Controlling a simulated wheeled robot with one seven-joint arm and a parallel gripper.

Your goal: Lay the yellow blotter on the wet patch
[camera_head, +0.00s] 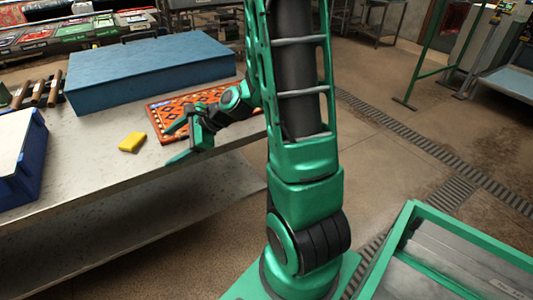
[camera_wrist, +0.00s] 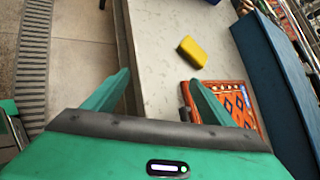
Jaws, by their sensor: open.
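The yellow blotter (camera_head: 132,142) lies flat on the grey worktop, just left of the patterned orange rug (camera_head: 205,97). In the wrist view the blotter (camera_wrist: 193,51) is on bare worktop, beyond the fingertips and apart from the rug (camera_wrist: 232,98). My gripper (camera_head: 178,145) is open and empty, its fingers spread, to the right of the blotter and not touching it. In the wrist view my gripper (camera_wrist: 160,80) points towards the worktop's edge. I cannot clearly make out the wet patch; a small blue area shows at the rug's edge. My arm hides part of the rug.
A large blue block (camera_head: 150,70) stands behind the rug. A blue-sided bin (camera_head: 20,160) is at the left end of the worktop (camera_head: 85,165). Wooden-handled tools (camera_head: 38,90) lie near the back left. The worktop in front of the blotter is clear.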

